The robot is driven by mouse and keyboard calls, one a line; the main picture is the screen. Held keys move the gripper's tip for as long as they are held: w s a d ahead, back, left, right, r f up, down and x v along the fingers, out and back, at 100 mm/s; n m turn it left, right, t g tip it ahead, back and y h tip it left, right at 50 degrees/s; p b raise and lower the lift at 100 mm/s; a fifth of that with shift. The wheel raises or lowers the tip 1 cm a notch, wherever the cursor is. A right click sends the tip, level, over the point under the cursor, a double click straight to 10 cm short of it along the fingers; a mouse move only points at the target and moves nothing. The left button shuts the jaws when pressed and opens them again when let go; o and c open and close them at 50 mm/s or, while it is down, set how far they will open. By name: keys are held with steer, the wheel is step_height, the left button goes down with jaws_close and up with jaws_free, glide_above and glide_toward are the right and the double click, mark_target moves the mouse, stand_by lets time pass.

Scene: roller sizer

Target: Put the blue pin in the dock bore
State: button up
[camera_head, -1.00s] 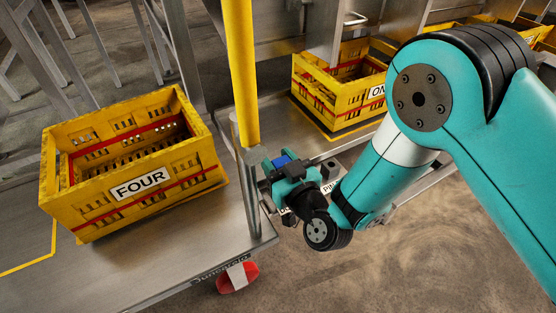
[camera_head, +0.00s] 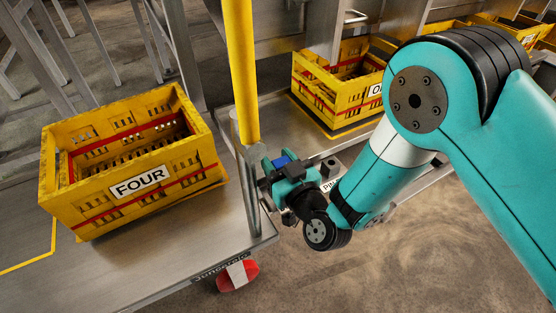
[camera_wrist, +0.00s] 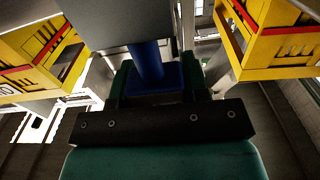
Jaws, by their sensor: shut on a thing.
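My gripper (camera_head: 272,178) is shut on the blue pin (camera_head: 282,160), just right of the yellow post at the bench edge. In the wrist view the blue pin (camera_wrist: 149,62) has a wider blue base between the dark green fingers (camera_wrist: 157,88). A grey surface (camera_wrist: 110,25) covers the pin's other end there; I cannot tell whether they touch. A dark block (camera_head: 330,167) and a label reading "PIN" (camera_head: 328,186) show just right of the gripper. The dock bore cannot be made out.
A yellow crate marked FOUR (camera_head: 140,188) stands on the left steel bench (camera_head: 165,265). Another yellow crate (camera_head: 322,104) stands behind the gripper. The yellow post (camera_head: 240,75) rises close to the gripper's left.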

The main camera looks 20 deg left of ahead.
steer(key=shift+f+b, duration=1.25)
steer(key=shift+f, duration=0.45)
steer(key=o, duration=1)
steer(key=shift+s, duration=0.1)
